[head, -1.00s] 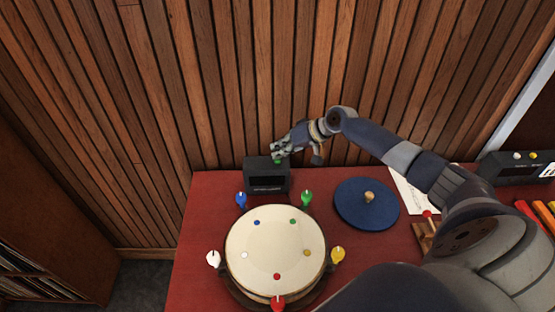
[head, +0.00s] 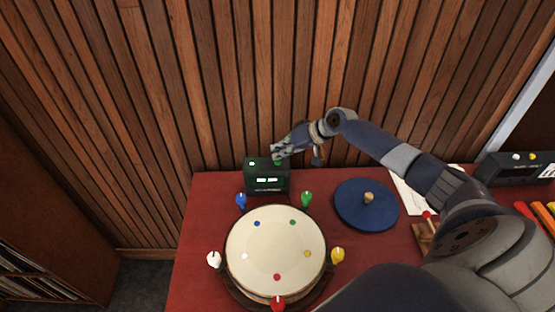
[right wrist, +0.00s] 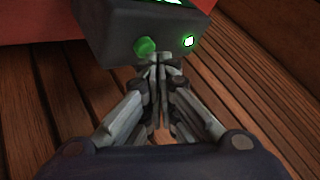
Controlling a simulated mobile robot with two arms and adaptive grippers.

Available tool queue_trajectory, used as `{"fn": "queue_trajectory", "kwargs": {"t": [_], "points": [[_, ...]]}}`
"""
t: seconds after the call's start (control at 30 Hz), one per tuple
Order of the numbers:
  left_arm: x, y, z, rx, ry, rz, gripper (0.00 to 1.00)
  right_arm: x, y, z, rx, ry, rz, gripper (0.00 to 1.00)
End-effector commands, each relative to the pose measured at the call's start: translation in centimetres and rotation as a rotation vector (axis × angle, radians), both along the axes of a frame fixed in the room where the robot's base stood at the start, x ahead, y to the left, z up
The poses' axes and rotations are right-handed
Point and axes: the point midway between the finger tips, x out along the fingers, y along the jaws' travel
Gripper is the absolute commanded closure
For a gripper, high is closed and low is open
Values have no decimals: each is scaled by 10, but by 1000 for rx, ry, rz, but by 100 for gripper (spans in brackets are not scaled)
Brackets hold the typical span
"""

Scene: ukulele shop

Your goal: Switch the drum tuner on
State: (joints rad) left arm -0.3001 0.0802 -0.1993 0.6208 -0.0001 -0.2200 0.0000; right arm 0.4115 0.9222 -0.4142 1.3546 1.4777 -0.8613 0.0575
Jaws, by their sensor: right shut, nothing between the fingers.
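The drum tuner (head: 267,188) is a dark box at the back left of the red table, behind the drum. Its front display (head: 267,180) is lit green, and a bright light (head: 252,163) glows on its top. In the right wrist view the tuner (right wrist: 110,38) shows a round green button (right wrist: 146,46) and a lit green-white light (right wrist: 188,41). My right gripper (head: 277,153) is shut and empty just above the tuner's top. Its fingertips (right wrist: 160,58) are close to the button; whether they touch is unclear. My left gripper is not in view.
A cream drum (head: 275,245) with coloured pegs stands in front of the tuner. A blue disc (head: 366,204) with a knob lies to the right. Another dark box (head: 510,168) is at far right. A slatted wood wall (head: 230,90) rises behind the table.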

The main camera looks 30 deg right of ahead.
Motion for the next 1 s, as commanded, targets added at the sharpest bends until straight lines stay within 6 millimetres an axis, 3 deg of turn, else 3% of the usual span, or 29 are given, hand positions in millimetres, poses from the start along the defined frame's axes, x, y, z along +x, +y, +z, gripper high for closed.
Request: {"fn": "queue_trajectory", "kwargs": {"t": [0.23, 0.77, 1.0], "points": [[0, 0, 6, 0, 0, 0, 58, 0, 0, 7, 1, -1, 0, 100], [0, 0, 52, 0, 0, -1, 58, 0, 0, 59, 1, 0, 1, 100], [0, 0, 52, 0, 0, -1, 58, 0, 0, 60, 1, 0, 1, 100]]}}
